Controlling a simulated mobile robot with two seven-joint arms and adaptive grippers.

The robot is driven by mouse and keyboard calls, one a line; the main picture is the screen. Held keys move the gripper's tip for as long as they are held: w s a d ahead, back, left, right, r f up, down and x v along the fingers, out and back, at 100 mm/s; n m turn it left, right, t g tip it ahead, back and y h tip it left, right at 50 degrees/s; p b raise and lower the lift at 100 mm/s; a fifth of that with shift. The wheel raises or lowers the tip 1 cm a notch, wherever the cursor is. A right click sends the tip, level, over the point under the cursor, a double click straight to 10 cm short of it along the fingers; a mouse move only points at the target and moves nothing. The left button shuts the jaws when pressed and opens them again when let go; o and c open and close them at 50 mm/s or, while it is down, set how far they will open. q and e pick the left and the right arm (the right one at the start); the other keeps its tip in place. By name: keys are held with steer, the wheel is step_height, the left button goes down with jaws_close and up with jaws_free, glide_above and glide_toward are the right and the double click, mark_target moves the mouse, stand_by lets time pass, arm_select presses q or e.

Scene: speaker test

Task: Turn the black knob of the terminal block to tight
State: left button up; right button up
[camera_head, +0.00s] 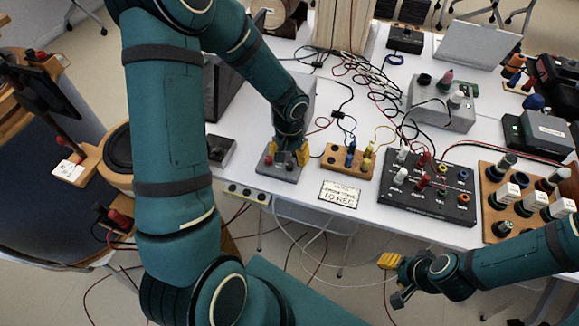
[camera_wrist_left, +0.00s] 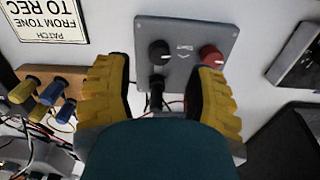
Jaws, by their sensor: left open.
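The terminal block is a grey plate on a grey base (camera_head: 280,177) at the table's front edge; it also shows in the left wrist view (camera_wrist_left: 185,32). Its black knob (camera_wrist_left: 159,51), with a pale pointer mark, is on the left in the wrist view, and a red knob (camera_wrist_left: 211,55) is on the right. My left gripper (camera_head: 287,157) is open over the block. In the wrist view its yellow fingers (camera_wrist_left: 163,70) are apart below the black knob, with nothing held. A black plug with a cable (camera_wrist_left: 156,92) shows between them. My right gripper (camera_head: 393,278) hangs in front of the table, its opening unclear.
A wooden block with blue and yellow plugs (camera_head: 347,162) stands just right of the terminal block. A label card (camera_head: 340,194) and a black panel with several sockets (camera_head: 428,190) are further right. A small dark box (camera_head: 221,151) sits to the left. Loose cables cross the table behind.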

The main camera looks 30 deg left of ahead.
mark_target(290, 164)
arm_select(q)
steer(key=shift+f+b, duration=0.5)
steer(key=shift+f, duration=1.9)
jaws_close()
